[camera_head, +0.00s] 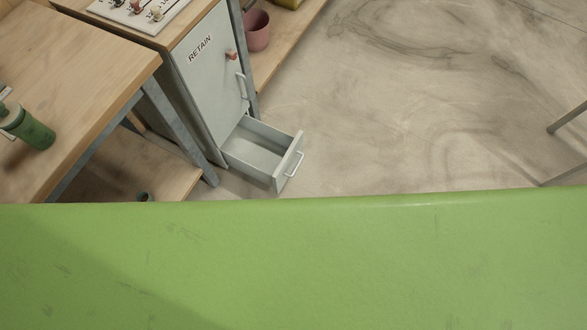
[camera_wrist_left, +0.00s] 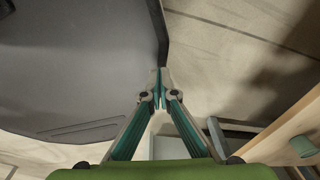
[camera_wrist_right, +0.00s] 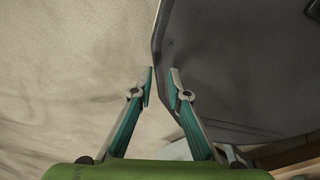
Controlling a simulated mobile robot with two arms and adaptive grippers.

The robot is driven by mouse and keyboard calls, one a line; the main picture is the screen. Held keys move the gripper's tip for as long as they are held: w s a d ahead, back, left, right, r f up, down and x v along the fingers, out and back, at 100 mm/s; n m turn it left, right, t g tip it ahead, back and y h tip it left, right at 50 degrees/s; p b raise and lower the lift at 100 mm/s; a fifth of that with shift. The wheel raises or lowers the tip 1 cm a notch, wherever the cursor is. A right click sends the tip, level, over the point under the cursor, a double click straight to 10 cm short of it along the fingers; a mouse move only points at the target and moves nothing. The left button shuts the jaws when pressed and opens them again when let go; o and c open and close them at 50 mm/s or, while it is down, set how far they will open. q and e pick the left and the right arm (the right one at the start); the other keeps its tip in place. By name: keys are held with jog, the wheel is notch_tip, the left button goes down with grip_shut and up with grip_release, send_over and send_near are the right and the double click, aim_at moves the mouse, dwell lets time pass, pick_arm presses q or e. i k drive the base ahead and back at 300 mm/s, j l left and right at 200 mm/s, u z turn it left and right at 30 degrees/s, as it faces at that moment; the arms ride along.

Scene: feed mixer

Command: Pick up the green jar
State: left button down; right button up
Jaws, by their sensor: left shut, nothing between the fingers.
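A green jar (camera_head: 34,131) lies or leans on the wooden bench at the left edge of the head view. A pale item overlaps its left end, and I cannot tell whether it is part of it. My left gripper (camera_wrist_left: 160,88) is shut and empty in the left wrist view. My right gripper (camera_wrist_right: 161,86) is open in the right wrist view, with a narrow gap and nothing between its fingertips.
The wooden bench (camera_head: 85,55) has a metal leg. Beside it stands a grey cabinet (camera_head: 205,85) marked RETAIN, with its bottom drawer (camera_head: 258,148) pulled open and empty. A pink pot (camera_head: 257,30) sits on a low shelf behind. The concrete floor (camera_head: 420,110) to the right is mostly clear.

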aim_at(28, 130)
jog(key=u, duration=1.75)
